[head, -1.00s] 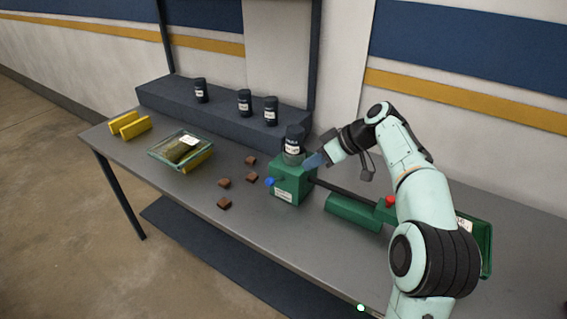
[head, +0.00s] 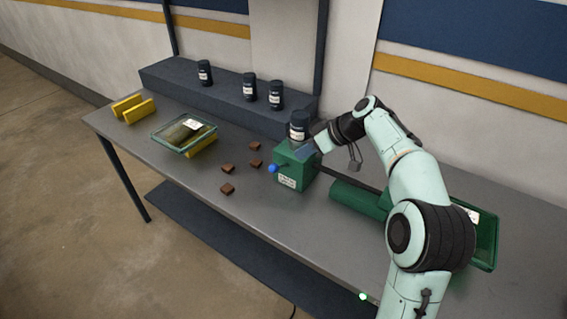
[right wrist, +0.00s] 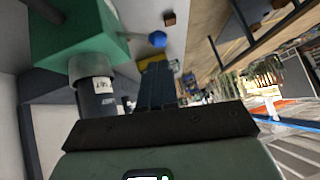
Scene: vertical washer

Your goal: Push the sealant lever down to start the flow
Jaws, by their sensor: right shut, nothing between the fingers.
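A green dispenser box (head: 296,172) with a white label stands on the workbench, with a dark bottle (head: 298,125) upright on top. The blue ball knob (head: 273,168) of the lever sits at the box's left side; its shaft is hard to make out. My right gripper (head: 306,152) is shut and empty at the upper right of the box, just below the bottle in the picture. In the right wrist view the shut fingers (right wrist: 157,82) point toward the blue knob (right wrist: 157,40), apart from it. The bottle (right wrist: 97,98) is beside the fingers. My left gripper is out of view.
Several brown blocks (head: 227,188) lie left of the box. A glass-like tray (head: 183,135) and yellow holders (head: 133,110) stand farther left. Several dark bottles (head: 249,87) stand on the rear shelf (head: 220,98). A green machine body (head: 358,198) lies right, partly behind my arm.

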